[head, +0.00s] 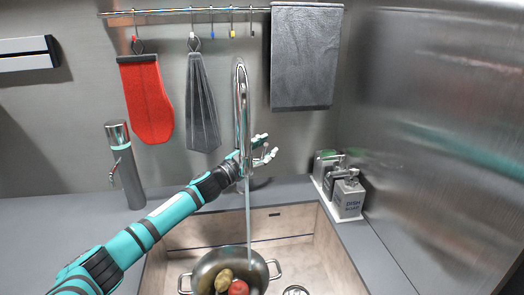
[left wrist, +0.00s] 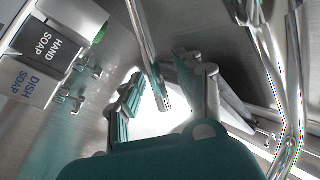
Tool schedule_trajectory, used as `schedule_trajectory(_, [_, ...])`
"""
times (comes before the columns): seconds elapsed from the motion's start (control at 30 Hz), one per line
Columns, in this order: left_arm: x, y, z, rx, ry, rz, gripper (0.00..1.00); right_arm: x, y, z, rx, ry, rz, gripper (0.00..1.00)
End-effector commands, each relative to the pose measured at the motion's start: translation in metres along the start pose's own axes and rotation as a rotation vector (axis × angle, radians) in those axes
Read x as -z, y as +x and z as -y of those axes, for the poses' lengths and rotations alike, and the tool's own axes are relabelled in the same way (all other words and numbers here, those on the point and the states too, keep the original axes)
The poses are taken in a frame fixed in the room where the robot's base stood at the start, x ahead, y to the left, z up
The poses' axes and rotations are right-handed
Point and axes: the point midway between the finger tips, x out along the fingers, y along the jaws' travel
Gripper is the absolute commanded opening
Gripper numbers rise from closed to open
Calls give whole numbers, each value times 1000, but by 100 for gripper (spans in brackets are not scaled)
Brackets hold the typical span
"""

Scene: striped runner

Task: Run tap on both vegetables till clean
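A brownish-yellow vegetable (head: 223,279) and a round red vegetable (head: 239,288) lie side by side in a metal pot (head: 205,268) in the sink (head: 185,237). The chrome tap (head: 240,95) stands behind the sink, and a thin water stream (head: 249,225) falls from it into the pot. My left gripper (head: 266,150) is at the tap, its fingers spread to the right of the spout. In the left wrist view the fingers (left wrist: 163,105) are apart, with a thin metal rod, perhaps the tap lever (left wrist: 150,60), between them; contact is unclear. My right gripper is out of view.
Hand and dish soap bottles (head: 349,196) stand on a tray at the right of the sink. A metal dispenser (head: 125,165) stands at the left. A red mitt (head: 147,98) and grey cloths (head: 305,58) hang from the rail. A metal wall (head: 440,130) closes the right side.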

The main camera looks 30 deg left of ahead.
Motion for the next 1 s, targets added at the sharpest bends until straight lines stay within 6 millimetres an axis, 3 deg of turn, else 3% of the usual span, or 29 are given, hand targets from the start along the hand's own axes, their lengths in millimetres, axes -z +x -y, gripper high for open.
schedule_trajectory(0.17, [-2,-13,0,-1,0,2,35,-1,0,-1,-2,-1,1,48])
schedule_trajectory(0.7, [-2,-103,-1,-2,0,5,35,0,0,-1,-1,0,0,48])
schedule_trajectory(1.0, [-1,-120,0,0,0,2,35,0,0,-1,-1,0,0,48])
